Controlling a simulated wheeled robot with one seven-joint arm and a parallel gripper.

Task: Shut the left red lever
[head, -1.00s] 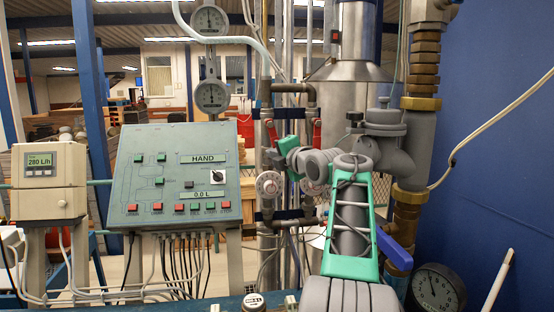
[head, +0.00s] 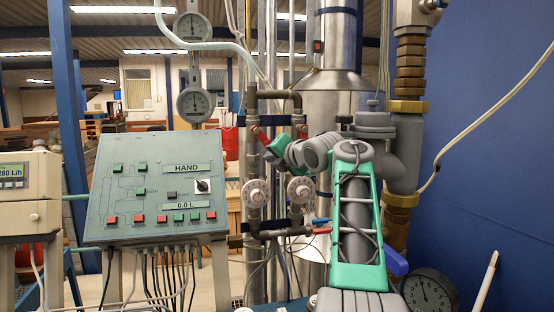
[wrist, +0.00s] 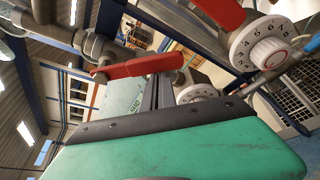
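The left red lever (head: 259,136) sits on the left pipe, slanting, above a white dial. It also shows in the wrist view (wrist: 140,68) as a long red handle. A second red lever (head: 304,131) is on the right pipe and is at the top of the wrist view (wrist: 212,12). My gripper (head: 272,149) is at the left lever. In the wrist view the narrow dark fingers (wrist: 159,82) end at the lever's edge. I cannot tell whether they touch it or whether they are open or shut. My green gripper body hides part of the pipes.
Two white dials (head: 255,193) (head: 300,190) are below the levers. A control panel (head: 150,190) stands to the left, with round gauges (head: 195,104) above it. A thick grey pipe (head: 405,150) and a blue wall (head: 490,130) are to the right.

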